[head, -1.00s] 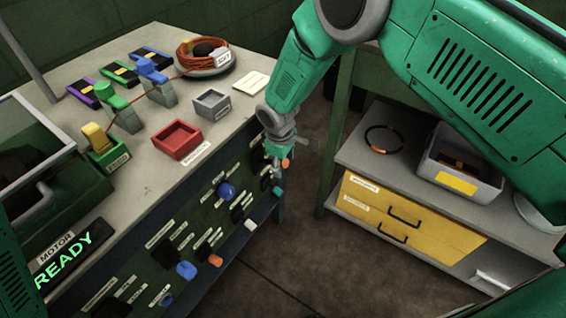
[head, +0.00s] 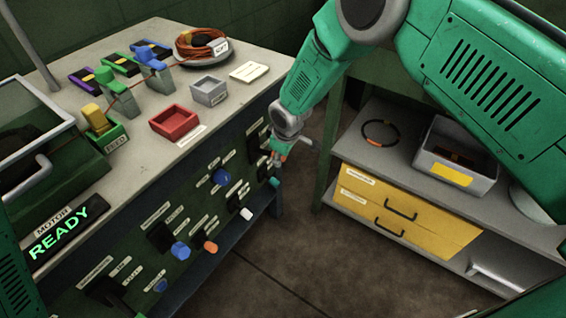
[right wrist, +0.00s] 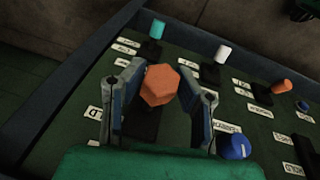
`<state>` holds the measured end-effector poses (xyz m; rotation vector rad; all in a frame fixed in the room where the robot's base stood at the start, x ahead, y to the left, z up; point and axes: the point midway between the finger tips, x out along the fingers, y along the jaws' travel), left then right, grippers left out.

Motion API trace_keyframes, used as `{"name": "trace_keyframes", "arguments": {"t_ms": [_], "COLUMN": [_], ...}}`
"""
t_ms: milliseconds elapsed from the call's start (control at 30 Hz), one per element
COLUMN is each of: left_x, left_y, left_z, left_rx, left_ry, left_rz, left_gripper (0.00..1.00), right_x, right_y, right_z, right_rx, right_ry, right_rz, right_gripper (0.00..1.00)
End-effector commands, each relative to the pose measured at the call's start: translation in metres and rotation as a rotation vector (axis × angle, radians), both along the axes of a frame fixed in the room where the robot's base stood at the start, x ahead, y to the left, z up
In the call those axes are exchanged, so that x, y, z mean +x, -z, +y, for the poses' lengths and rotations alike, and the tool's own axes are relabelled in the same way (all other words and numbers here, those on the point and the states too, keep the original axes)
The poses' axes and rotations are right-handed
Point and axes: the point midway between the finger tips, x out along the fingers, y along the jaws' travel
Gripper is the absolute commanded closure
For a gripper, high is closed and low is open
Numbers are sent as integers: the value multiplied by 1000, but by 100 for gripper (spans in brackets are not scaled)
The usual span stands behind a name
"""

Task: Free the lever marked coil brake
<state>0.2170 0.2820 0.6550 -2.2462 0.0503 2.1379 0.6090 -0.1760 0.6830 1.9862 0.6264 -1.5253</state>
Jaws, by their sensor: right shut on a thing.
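A dark panel (head: 205,205) on the bench front carries several levers with coloured sleeves and pale labels. My right gripper (head: 278,157) is at the panel's far right end. In the right wrist view its two fingers (right wrist: 160,90) stand on either side of an orange hexagonal sleeve (right wrist: 160,84), shut on it. A dark base (right wrist: 142,122) is behind the sleeve. The labels are too small or turned to read, so I cannot tell which lever is the coil brake. My left gripper is out of view.
Other sleeves are turquoise (right wrist: 156,29), white (right wrist: 220,53), orange (right wrist: 281,87) and blue (right wrist: 237,146). A red bin (head: 175,122) and a grey bin (head: 209,90) stand on the bench. A shelf unit with yellow drawers (head: 400,213) stands to the right, with floor between.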

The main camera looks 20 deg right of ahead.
Motion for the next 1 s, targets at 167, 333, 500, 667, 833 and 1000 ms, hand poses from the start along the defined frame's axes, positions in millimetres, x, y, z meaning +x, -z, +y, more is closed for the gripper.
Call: {"name": "trace_keyframes", "arguments": {"t_ms": [167,333,500,667,833,1000], "left_x": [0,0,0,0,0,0], "left_y": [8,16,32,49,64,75], "left_z": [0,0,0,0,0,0], "left_rx": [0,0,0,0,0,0], "left_ry": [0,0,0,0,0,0], "left_rz": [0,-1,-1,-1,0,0], "left_gripper": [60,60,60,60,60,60], "right_x": [6,5,6,8,12,14], "right_y": [18,36,54,68,78,84], "right_z": [-3,-4,-3,-1,1,4], "right_rx": [100,198,294,375,442,488], "right_ry": [3,5,4,4,2,1], "right_rz": [-123,-248,-373,-476,-564,-623], "right_gripper": [100,100,100,100,100,100]}}
